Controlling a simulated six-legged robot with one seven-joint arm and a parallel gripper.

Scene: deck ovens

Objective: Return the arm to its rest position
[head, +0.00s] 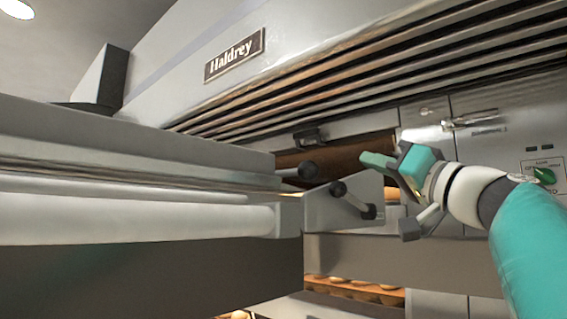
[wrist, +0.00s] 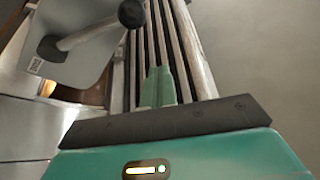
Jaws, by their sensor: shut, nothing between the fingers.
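My gripper (head: 366,160) is at the right of the head view, at the end of my teal and white arm. It points left toward the oven front and its fingers are together with nothing between them. In the wrist view the teal fingers (wrist: 158,87) also show closed and empty, in front of dark slats. A metal bracket with a black-knobbed handle (head: 352,199) is just below and left of the fingers in the head view. I cannot tell the exact gap between them.
A long pale loader or roller (head: 130,218) fills the left. A slatted hood (head: 380,70) with a "Haldrey" plate (head: 235,54) hangs above. Steel oven doors with a handle (head: 470,119) stand behind. Bread on a rack (head: 355,289) shows below. Open space is scarce around the gripper.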

